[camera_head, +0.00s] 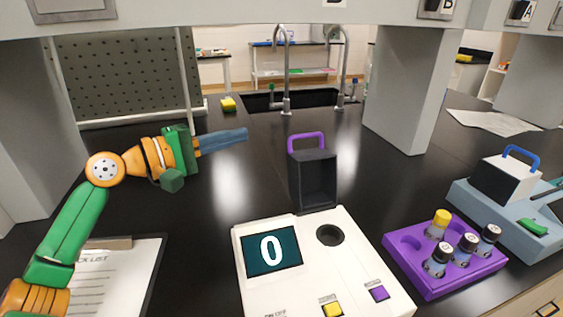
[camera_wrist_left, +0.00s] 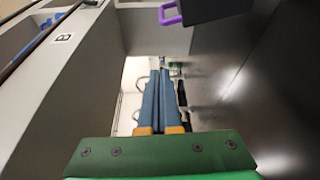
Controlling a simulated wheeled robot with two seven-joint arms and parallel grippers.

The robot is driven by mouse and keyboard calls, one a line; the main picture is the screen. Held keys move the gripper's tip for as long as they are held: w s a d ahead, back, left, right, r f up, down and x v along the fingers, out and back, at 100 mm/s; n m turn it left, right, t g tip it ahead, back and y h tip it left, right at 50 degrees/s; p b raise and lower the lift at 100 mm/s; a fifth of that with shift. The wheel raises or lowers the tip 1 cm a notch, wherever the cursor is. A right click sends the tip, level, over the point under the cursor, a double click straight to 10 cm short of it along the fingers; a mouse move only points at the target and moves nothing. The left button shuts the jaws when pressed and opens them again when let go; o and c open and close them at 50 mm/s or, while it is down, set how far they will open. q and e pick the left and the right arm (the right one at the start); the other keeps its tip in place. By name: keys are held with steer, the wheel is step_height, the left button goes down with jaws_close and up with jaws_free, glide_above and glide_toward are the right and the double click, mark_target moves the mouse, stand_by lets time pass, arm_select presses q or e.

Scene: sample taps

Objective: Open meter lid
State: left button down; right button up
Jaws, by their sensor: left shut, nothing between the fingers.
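The white meter (camera_head: 290,283) stands on the black bench, with a dark screen showing 0 and a round well (camera_head: 329,235) uncovered in its top. Its black lid (camera_head: 313,180) stands upright at the meter's back edge, hollow side toward me, with a purple handle (camera_head: 306,136) on top. My left gripper (camera_head: 245,135) is shut and empty, left of the lid and apart from it. In the left wrist view, the shut blue fingers (camera_wrist_left: 163,80) point ahead, and the lid (camera_wrist_left: 212,8) with its purple handle (camera_wrist_left: 169,13) shows at the top edge. My right gripper is not in view.
A purple rack (camera_head: 440,278) with several capped vials stands right of the meter. A blue-grey device (camera_head: 490,215) with a blue-handled box is farther right. A clipboard (camera_head: 115,280) lies at the left. A grey pillar (camera_head: 410,85) and a sink with taps (camera_head: 286,75) are behind.

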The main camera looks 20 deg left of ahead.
arm_select(q)
steer(key=p+x, duration=0.5)
steer(key=x, duration=0.5)
steer(key=s+d+p, duration=0.1)
steer(key=s+d, duration=0.1)
steer(key=s, duration=0.1)
steer(key=shift+s+d+f+p, duration=0.2)
steer(key=shift+s+p, duration=0.1)
steer(key=shift+p, duration=0.1)
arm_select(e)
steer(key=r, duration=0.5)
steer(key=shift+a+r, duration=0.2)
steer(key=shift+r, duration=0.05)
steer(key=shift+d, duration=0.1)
